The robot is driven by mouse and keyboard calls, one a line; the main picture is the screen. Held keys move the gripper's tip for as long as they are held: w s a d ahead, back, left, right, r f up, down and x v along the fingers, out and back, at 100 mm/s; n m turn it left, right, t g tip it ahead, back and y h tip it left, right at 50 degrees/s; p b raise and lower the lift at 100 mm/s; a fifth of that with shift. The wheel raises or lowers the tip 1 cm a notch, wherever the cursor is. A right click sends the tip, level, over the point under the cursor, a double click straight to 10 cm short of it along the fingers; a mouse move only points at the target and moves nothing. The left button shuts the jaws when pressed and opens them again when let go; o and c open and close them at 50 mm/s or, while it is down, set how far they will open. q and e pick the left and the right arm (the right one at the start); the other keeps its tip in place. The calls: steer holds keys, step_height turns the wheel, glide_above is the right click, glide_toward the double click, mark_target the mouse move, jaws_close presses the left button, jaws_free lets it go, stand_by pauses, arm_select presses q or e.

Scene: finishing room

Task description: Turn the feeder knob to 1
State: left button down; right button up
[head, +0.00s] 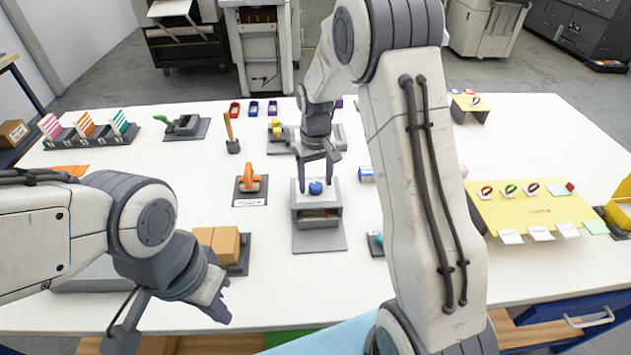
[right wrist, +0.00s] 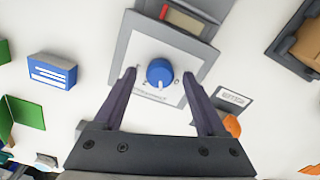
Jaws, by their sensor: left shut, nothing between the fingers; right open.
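The feeder is a grey box with a white top plate (head: 299,209), standing at the middle of the white table. Its round blue knob (head: 315,188) is on that plate and shows in full in the right wrist view (right wrist: 159,73). Small marks are printed around the knob, too small to read surely; I cannot tell which one it points at. My right gripper (head: 316,176) is open and points down over the knob. In the right wrist view its fingers stand either side of the knob, with gaps visible. My left gripper (head: 217,308) is shut and empty near the front left edge.
An orange tool on a dark stand (head: 250,183) is left of the feeder. Brown boxes (head: 222,241) lie in a tray at front left. A yellow board (head: 530,207) with rings and cards is at right.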

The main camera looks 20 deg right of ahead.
mark_target(315, 185)
step_height(315, 185, up, 10)
steer(key=b, duration=0.1)
stand_by(0.5)
